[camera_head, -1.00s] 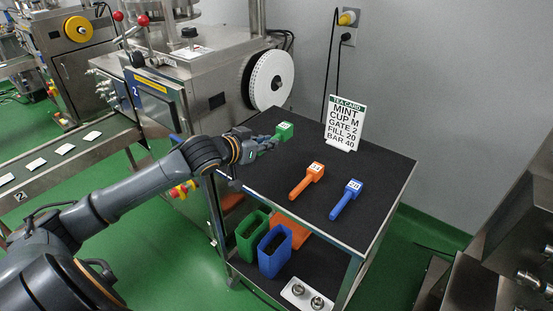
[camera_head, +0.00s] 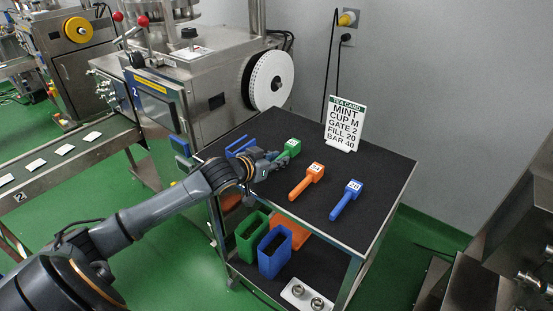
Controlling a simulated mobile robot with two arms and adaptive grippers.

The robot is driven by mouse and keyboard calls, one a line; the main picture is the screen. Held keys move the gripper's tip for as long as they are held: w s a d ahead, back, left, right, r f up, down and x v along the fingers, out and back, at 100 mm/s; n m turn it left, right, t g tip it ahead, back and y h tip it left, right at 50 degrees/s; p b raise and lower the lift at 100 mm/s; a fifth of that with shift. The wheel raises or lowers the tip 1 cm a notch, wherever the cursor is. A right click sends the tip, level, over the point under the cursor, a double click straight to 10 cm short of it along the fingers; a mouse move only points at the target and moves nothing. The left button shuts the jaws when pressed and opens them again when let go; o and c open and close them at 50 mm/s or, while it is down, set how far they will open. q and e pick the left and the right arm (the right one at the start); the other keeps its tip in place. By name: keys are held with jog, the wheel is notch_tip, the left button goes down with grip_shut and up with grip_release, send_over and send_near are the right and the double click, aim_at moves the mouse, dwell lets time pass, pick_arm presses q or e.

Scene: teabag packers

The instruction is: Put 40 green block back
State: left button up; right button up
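The green block (camera_head: 292,147), with a small white label too small to read, is at the upper left of the black cart top (camera_head: 330,215). My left gripper (camera_head: 274,161) is at the block's near-left end and appears shut on its handle, which the fingers mostly hide. I cannot tell whether the block touches the cart top or hangs just above it. An orange block (camera_head: 315,169) and a blue block (camera_head: 354,186), each with a handle, lie to its right. The white tea card (camera_head: 345,124) stands behind them and reads MINT, CUP M, GATE 2, FILL 20, BAR 40. My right gripper is out of view.
A blue forked piece (camera_head: 241,146) is on the cart top left of the green block. A green bin (camera_head: 250,240) and a blue bin (camera_head: 273,253) stand on the lower shelf. A steel machine (camera_head: 190,70) stands behind the cart. The cart top's front right is clear.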

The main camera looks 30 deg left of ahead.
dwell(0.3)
pick_arm(q)
jog(key=v, duration=1.2)
jog(key=shift+p, duration=0.35)
jog(key=shift+s, duration=0.1)
